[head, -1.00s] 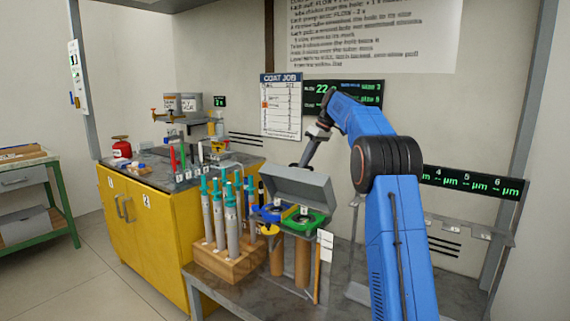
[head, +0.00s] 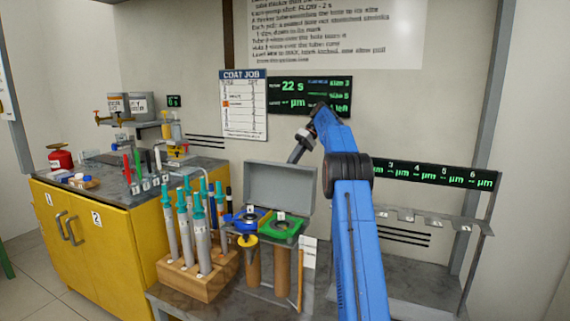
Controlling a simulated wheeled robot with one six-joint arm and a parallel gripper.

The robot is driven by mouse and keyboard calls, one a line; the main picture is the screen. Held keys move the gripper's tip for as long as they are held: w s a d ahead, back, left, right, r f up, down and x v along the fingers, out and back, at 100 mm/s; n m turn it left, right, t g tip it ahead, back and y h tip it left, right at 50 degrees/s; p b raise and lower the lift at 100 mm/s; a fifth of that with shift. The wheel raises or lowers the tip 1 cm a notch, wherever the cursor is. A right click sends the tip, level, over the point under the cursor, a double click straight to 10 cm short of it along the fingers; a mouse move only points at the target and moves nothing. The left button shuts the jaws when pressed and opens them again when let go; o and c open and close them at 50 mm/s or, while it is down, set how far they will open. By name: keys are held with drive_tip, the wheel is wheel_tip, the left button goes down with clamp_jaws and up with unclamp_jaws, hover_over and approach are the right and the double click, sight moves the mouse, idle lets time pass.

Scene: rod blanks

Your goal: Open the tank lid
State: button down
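The grey tank lid (head: 280,186) stands raised and nearly upright at the back of the tank. Below it, a blue-rimmed opening (head: 246,215) and a green-rimmed opening (head: 284,228) are uncovered. My gripper (head: 295,156) is at the end of my blue arm, just above the lid's top edge, pointing down and left. It is small and dark here. I cannot tell whether it touches the lid or whether its fingers are open or shut.
A wooden block (head: 200,274) with several grey, teal-topped tubes stands left of the tank. A yellow cabinet (head: 115,232) is farther left. A wall rack (head: 430,219) is at the right. The bench right of my arm looks clear.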

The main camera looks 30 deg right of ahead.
drive_tip(key=shift+w+d+f, duration=0.1)
drive_tip(key=shift+w+f, duration=0.05)
drive_tip(key=shift+f, duration=0.15)
drive_tip(key=c, duration=1.8)
unclamp_jaws()
drive_tip(key=shift+w, duration=0.1)
drive_tip(key=shift+o, duration=0.2)
drive_tip(key=shift+r, duration=0.15)
